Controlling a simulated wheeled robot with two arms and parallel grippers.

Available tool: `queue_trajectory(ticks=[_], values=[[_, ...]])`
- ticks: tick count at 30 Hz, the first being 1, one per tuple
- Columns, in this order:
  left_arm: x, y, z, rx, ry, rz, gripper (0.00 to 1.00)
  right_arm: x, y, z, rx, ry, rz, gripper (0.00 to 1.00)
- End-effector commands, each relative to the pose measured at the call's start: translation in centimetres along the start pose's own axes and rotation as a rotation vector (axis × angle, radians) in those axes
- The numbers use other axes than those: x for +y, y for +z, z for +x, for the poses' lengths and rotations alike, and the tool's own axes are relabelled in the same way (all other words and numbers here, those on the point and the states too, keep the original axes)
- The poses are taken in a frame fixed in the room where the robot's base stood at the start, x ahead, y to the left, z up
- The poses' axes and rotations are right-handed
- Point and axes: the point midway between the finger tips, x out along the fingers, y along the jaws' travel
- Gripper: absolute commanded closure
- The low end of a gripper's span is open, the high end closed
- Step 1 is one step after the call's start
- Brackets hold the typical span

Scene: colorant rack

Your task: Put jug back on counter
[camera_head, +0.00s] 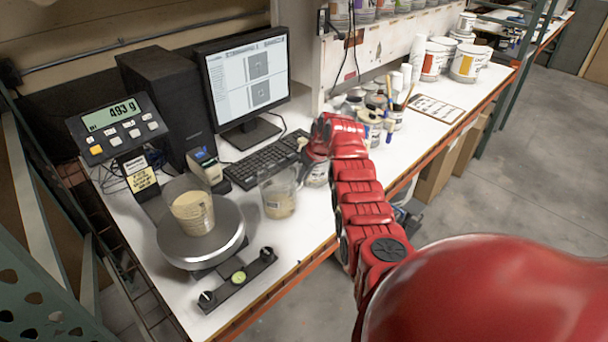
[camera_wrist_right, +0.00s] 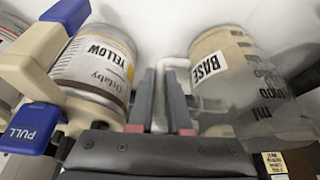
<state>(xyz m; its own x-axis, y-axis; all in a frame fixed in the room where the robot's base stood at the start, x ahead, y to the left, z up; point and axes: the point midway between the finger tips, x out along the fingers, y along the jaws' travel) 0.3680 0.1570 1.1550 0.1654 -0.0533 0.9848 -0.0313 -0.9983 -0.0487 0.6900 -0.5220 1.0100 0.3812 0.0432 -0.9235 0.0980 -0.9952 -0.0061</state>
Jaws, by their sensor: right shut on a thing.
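The jug (camera_head: 280,205) is clear with a pale cream content. In the right wrist view the jug (camera_wrist_right: 230,75) bears a "BASE" label and has a whitish handle. My right gripper (camera_wrist_right: 162,105) has its fingers closed on the handle. In the head view the jug is at or just above the white counter (camera_head: 285,248), right of the scale; I cannot tell whether it touches. My right gripper itself is largely hidden behind my red wrist in the head view. My left gripper is not in view.
A container of cream liquid (camera_head: 192,212) stands on the round scale (camera_head: 205,245); the display (camera_head: 112,115) reads 493 g. A "YELLOW" dispenser (camera_wrist_right: 95,65) stands close beside my right gripper. The keyboard (camera_head: 262,160) and monitor (camera_head: 247,80) are behind. Paint cans (camera_head: 468,62) stand farther right.

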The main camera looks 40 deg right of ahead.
Motion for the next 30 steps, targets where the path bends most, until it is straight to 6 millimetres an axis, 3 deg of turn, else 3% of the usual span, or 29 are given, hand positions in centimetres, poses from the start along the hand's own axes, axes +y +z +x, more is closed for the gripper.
queue_trajectory(ticks=[2,3,7,20,26,30], values=[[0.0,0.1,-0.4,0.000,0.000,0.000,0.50,0.0,0.1,0.3,0.001,0.000,0.000,1.00],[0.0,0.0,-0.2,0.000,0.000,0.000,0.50,0.0,0.0,0.1,0.001,0.001,0.000,0.76],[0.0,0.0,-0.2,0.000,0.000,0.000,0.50,0.0,0.0,0.1,0.001,0.000,0.000,0.53],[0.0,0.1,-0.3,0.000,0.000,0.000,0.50,0.1,-0.1,-0.4,0.003,0.001,0.001,0.53],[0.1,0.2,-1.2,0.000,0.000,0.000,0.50,0.1,0.0,-2.7,0.004,0.003,0.000,0.53],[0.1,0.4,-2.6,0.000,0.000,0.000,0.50,0.2,0.0,-6.0,0.008,0.008,-0.001,0.53]])
